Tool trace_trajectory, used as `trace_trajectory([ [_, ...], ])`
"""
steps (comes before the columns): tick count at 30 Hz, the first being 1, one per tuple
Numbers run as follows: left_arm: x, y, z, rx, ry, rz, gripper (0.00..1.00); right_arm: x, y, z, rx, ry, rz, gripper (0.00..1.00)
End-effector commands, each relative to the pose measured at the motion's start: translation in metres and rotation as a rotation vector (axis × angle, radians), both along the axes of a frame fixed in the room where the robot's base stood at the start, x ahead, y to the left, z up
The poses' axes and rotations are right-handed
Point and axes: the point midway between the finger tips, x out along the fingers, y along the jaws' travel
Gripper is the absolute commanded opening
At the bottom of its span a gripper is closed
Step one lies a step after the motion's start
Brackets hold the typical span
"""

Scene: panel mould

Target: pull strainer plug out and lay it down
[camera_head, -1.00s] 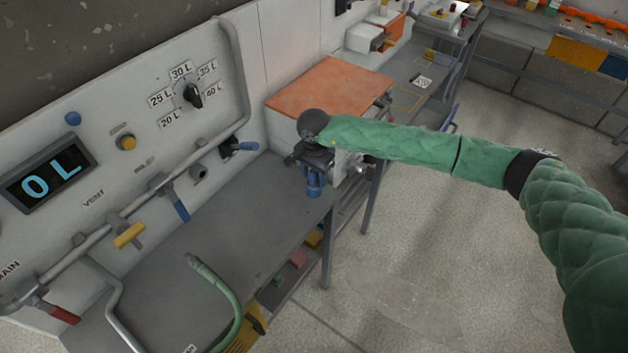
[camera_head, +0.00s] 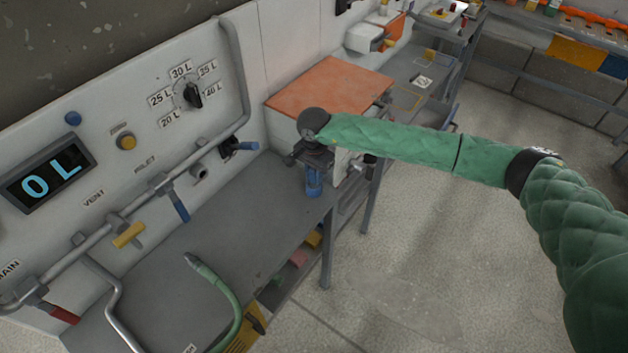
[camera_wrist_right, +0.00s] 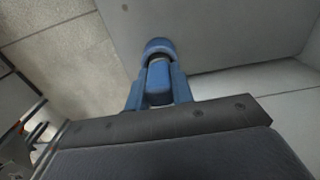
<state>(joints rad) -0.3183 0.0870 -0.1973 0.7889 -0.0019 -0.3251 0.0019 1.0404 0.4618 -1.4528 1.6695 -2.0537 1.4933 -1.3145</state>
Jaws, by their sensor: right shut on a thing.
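The strainer plug (camera_wrist_right: 158,46) is a small blue piece with a rounded end and a dark band. My right gripper (camera_head: 313,182) is over the right end of the grey bench, near the orange-topped cabinet. In the right wrist view its blue fingers (camera_wrist_right: 158,86) are shut on the plug, whose rounded end sticks out beyond the tips. In the head view plug and fingers blend into one blue shape. I cannot tell whether the plug touches the bench. My left gripper is not in view.
The grey bench (camera_head: 217,232) is mostly clear in the middle. A green hose (camera_head: 222,288) lies at its front left. The wall panel carries a short pipe stub (camera_head: 199,172), valve handles and a display (camera_head: 48,176) reading 0 L. An orange-topped cabinet (camera_head: 330,86) stands behind my gripper.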

Motion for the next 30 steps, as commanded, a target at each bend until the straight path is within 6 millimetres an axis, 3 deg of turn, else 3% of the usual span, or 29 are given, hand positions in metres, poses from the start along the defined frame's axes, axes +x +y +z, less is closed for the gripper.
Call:
trace_trajectory([
  [30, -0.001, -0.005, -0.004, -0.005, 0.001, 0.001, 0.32, 0.0, 0.0, 0.041, 0.001, -0.001, 0.001, 0.0],
])
